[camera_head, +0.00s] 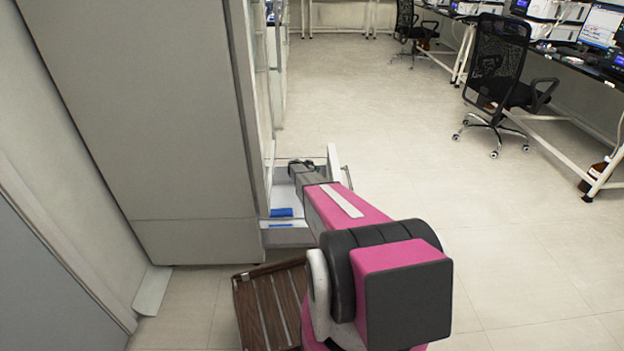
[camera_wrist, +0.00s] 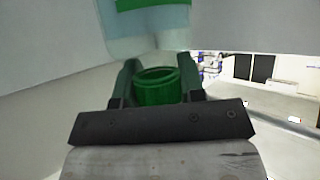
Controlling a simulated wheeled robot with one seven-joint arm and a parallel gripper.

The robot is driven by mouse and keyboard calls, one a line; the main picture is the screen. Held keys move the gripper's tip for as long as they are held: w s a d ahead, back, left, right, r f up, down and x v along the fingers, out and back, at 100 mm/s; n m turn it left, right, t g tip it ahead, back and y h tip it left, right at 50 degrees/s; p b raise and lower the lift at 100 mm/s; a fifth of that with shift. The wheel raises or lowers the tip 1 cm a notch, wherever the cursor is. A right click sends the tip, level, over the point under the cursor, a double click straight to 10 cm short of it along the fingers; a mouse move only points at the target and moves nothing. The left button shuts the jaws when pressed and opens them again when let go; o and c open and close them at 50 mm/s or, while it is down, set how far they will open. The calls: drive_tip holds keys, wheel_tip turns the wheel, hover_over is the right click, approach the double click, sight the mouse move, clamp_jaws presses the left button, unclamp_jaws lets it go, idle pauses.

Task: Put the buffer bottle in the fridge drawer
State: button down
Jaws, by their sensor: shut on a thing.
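The fridge drawer (camera_head: 333,160) is pulled open at the foot of the tall grey cabinet in the head view. My gripper (camera_head: 303,165) is over the drawer, at the end of my extended arm. In the wrist view my gripper (camera_wrist: 158,88) is shut on the green cap of the buffer bottle (camera_wrist: 150,40). The bottle's pale, translucent body with a green band shows beyond the cap and is cut off by the top edge. The head view does not show the bottle clearly, so whether it touches the drawer floor cannot be told.
A blue item (camera_head: 281,212) lies at the drawer's near end. The tall cabinet (camera_head: 150,110) stands close on the left. A brown slatted wooden piece (camera_head: 262,305) is on the floor in front. A black chair (camera_head: 500,75) and desks are at right; the floor between is clear.

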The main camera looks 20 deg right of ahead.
wheel_tip(320, 180, down, 4)
drive_tip(key=shift+f, duration=0.1)
idle(0.4)
drive_tip(key=c, duration=0.7)
unclamp_jaws()
drive_tip(key=shift+f, duration=0.1)
drive_tip(key=s+a+r+n+g+y, duration=0.1)
drive_tip(key=s+a+r+n+y, duration=0.2)
drive_tip(key=s+a+r, duration=0.6)
drive_tip(key=s+a+r+n+g+y, duration=0.2)
drive_tip(key=s+a+r, duration=0.8)
drive_tip(key=s, duration=1.6)
drive_tip(key=s+a+r+n+g+y, duration=0.2)
drive_tip(key=s+a+r+n+y, duration=0.4)
drive_tip(key=s+r, duration=0.9)
drive_tip(key=shift+s+a+n, duration=0.9)
drive_tip(key=shift+s+a, duration=0.75)
drive_tip(key=shift+a, duration=0.15)
